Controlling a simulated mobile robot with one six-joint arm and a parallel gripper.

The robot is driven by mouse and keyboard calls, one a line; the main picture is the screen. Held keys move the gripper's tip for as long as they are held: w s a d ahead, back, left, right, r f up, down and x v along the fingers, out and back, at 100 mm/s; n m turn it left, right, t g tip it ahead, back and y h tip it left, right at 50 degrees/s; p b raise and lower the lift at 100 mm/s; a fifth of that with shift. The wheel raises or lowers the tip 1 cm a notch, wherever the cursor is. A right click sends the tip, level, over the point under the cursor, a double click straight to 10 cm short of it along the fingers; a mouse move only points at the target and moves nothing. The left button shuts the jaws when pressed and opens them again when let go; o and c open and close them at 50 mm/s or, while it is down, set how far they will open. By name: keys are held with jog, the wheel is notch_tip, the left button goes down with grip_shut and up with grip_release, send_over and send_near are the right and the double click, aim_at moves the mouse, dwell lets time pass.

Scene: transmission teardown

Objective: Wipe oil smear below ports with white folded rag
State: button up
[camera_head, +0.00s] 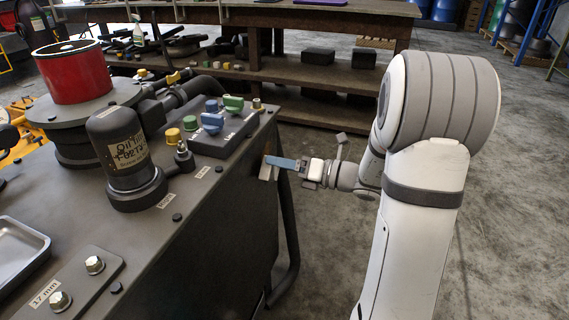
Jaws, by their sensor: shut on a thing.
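My gripper (275,164), with a blue part along its top, reaches in from the right to the side of the dark bench (215,235). It is shut on a small pale piece (265,172), which looks like the folded white rag, mostly hidden by the fingers. The pale piece is at or very close to the bench's side panel, near its right end; I cannot tell if it touches. Above and left is a dark block (222,136) with blue and green knobs, perhaps the ports. I cannot make out an oil smear on the dark panel.
The bench top carries an oil filter housing (125,150), a red cylinder (73,72), a metal tray (18,255) and a bolt plate (75,278). A wooden shelf (320,95) is behind. The floor right is open.

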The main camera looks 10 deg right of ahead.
aim_at(274, 144)
jog(key=shift+w+a, duration=0.3)
jog(key=shift+a, duration=0.15)
jog(key=shift+w+d+r+p, duration=0.15)
jog(key=shift+w+d+p, duration=0.65)
jog(key=shift+w+p, duration=0.25)
jog(key=shift+w+d, duration=0.35)
jog(key=shift+w, duration=0.05)
jog(key=shift+w+d+p, duration=0.45)
jog(key=shift+w+p, duration=0.2)
jog(key=shift+w, duration=0.15)
jog(key=shift+w+d+p, duration=0.45)
jog(key=shift+w+p, duration=0.2)
jog(key=shift+w, duration=0.15)
jog(key=shift+p, duration=0.4)
jog(key=shift+s, duration=0.1)
